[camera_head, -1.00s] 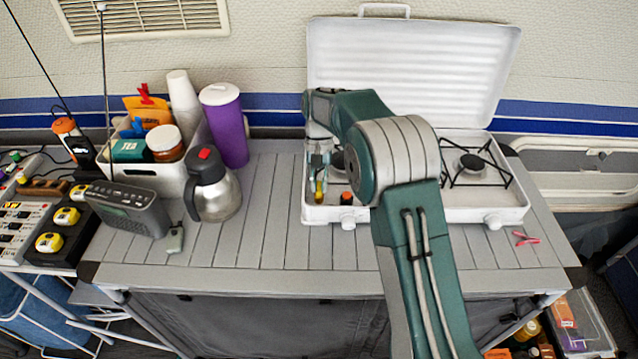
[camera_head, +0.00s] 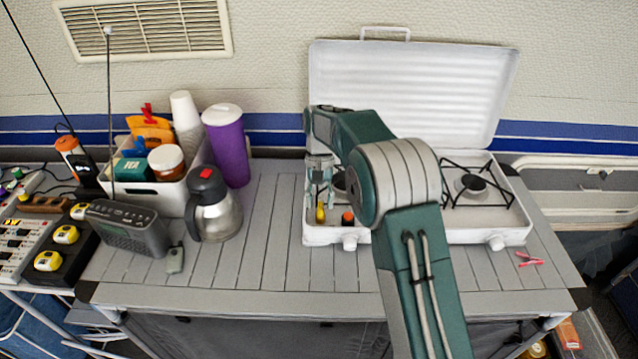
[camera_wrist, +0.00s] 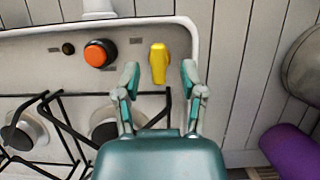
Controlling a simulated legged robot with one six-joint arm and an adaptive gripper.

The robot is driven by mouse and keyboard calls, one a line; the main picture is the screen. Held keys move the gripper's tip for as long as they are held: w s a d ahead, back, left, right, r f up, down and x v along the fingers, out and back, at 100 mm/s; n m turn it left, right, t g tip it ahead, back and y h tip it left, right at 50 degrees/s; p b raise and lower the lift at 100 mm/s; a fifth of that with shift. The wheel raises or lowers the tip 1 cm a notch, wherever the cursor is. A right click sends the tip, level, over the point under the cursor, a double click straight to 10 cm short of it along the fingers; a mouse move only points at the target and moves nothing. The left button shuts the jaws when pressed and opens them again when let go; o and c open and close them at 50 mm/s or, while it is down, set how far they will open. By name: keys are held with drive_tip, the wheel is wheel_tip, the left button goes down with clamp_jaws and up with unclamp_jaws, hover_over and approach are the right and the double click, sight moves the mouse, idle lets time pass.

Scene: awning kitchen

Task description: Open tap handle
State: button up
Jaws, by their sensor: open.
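The yellow tap handle (camera_wrist: 158,62) sits on the white stove's panel in the wrist view, its long axis pointing roughly up the picture. It also shows small in the head view (camera_head: 320,212). My gripper (camera_wrist: 160,76) is open, with one fingertip on either side of the handle and a visible gap to each. In the head view my gripper (camera_head: 319,180) points down over the left part of the stove. Whether the fingertips are level with the handle in height I cannot tell.
An orange knob (camera_wrist: 98,54) is left of the handle in the wrist view. The stove's lid (camera_head: 410,90) stands open behind my arm. A steel jug (camera_head: 215,208) and a purple tumbler (camera_head: 228,148) stand to the left. Slatted tabletop (camera_head: 270,220) between them is clear.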

drive_tip(key=v, duration=1.1)
drive_tip(key=shift+a, duration=0.15)
drive_tip(key=shift+w, duration=0.15)
drive_tip(key=s+d+r+t, duration=0.5)
drive_tip(key=s+d+r, duration=0.5)
drive_tip(key=s+r, duration=0.35)
drive_tip(key=s+d+f+t, duration=0.1)
drive_tip(key=s+d+f, duration=0.1)
drive_tip(key=s, duration=0.5)
drive_tip(key=s+d+f+t, duration=0.2)
drive_tip(key=s, duration=0.5)
drive_tip(key=s+d+f+t, duration=0.2)
drive_tip(key=s+f, duration=0.1)
drive_tip(key=s, duration=0.4)
drive_tip(key=shift+d, duration=0.35)
